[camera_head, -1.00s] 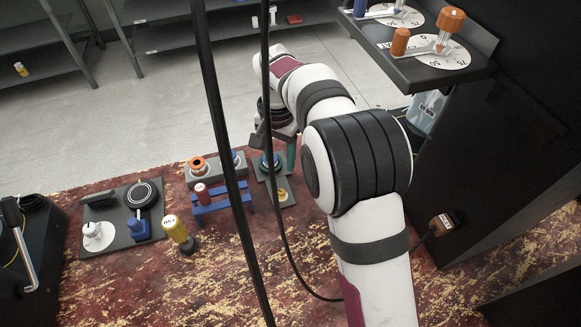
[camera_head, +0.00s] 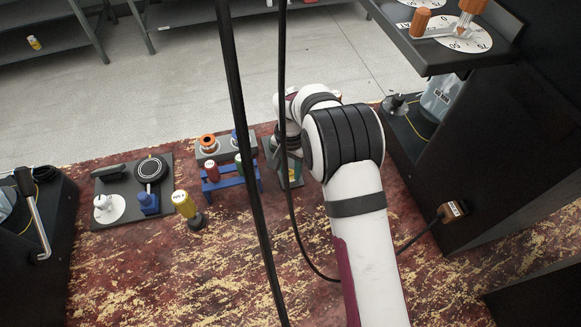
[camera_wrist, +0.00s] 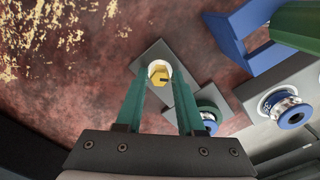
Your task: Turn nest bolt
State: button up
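The nest bolt, a yellow hex head (camera_wrist: 158,77) in a pale round collar, shows in the wrist view on a grey plate (camera_wrist: 150,57). My gripper (camera_wrist: 160,88) has two green fingers, spread apart, one on each side of the bolt head in that picture. I see no contact, and the height gap between fingertips and bolt cannot be told. In the head view my gripper (camera_head: 294,168) is over the grey plate (camera_head: 270,148), and the arm and fingers hide most of the bolt.
A blue rack (camera_head: 232,182) holding a red-topped tool (camera_head: 211,170) stands left of the plate. Behind it is a grey block with an orange ring (camera_head: 207,141). A yellow tool (camera_head: 183,205) stands nearer. Black cables hang in front. A dark bench with dials (camera_head: 462,38) is at right.

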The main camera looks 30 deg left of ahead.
grip_shut()
jog(key=shift+n, duration=0.3)
jog(key=n, duration=0.3)
jog(key=shift+n, duration=0.4)
jog(key=n, duration=0.4)
jog(key=shift+n, duration=0.3)
jog(key=n, duration=1.1)
jog(key=shift+n, duration=0.4)
jog(key=shift+o, duration=1.8)
grip_release()
